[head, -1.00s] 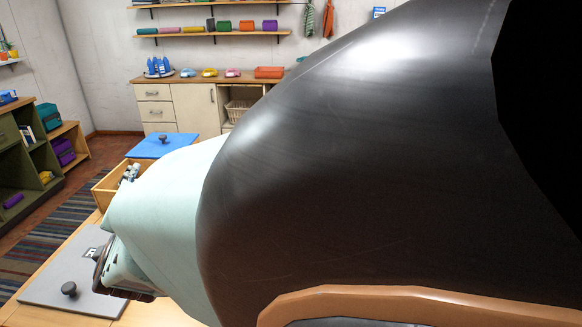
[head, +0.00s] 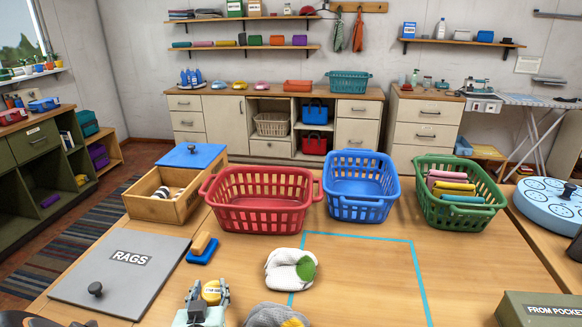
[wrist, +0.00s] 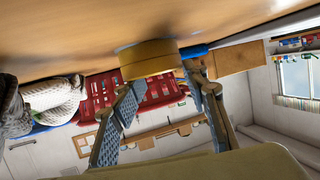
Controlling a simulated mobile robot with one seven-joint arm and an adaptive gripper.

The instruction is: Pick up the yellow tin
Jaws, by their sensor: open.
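The yellow tin (head: 211,292) stands on the wooden table, near the bottom of the head view. My gripper (head: 207,296) is open, with its fingers to either side of the tin in that view. In the wrist view, which looks upside down, the tin (wrist: 147,58) shows large just beyond the fingertips of my open gripper (wrist: 162,82). I cannot tell whether either finger touches it.
A grey RAGS lid (head: 125,272) lies left, a blue brush (head: 203,252) behind the tin. White cloth (head: 290,270) and grey cloth (head: 272,316) lie right. Red (head: 260,204), blue (head: 360,188) and green (head: 460,213) baskets stand behind. The taped area is clear.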

